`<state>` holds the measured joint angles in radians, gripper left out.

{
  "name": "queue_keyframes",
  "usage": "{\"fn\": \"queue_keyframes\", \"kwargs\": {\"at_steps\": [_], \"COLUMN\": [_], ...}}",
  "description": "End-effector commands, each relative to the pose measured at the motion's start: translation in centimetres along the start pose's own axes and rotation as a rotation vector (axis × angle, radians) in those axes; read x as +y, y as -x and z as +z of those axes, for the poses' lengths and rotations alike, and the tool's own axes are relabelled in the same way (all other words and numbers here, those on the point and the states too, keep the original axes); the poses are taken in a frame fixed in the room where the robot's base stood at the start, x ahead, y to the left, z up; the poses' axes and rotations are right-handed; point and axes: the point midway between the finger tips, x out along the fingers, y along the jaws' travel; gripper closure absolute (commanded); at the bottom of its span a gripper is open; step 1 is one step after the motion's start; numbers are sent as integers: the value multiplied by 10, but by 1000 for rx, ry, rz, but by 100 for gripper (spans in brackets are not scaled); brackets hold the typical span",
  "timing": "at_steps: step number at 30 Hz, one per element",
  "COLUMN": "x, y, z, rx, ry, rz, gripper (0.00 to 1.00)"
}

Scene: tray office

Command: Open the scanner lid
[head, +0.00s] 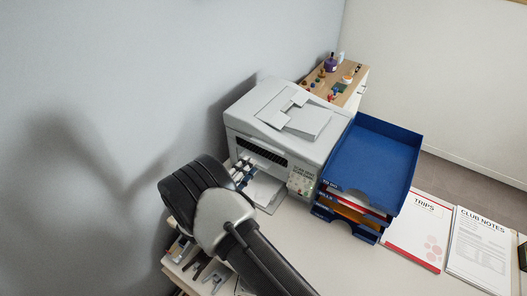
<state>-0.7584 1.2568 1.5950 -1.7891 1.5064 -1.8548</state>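The white printer-scanner (318,158) stands against the wall on the desk. Its scanner lid (265,97), with a paper feeder on top, lies flat and looks closed. My arm comes in from the bottom of the picture and bends in front of the printer's left side. My gripper (242,172) shows only as a small dark and silver part beyond the arm, near the printer's front opening and below the lid. My arm hides much of it, so its fingers and any contact with the printer are unclear.
Stacked blue trays (375,155) holding papers stand close at the printer's right. A red-edged "Trips" sheet (417,230) and "Club Notes" sheets (480,250) lie on the desk. A wooden-topped cabinet (347,92) with small items stands behind. Clear desk (335,262) lies in front.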

Motion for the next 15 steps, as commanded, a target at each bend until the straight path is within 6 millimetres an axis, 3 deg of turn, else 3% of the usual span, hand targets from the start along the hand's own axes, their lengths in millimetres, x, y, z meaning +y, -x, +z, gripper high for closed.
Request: {"fn": "queue_keyframes", "kwargs": {"at_steps": [9,15], "x": [1,0], "y": [-69,-94], "z": [-1,0], "rx": [4,1], "ry": [-3,-2], "rz": [-1,-1], "gripper": [72,72]}}
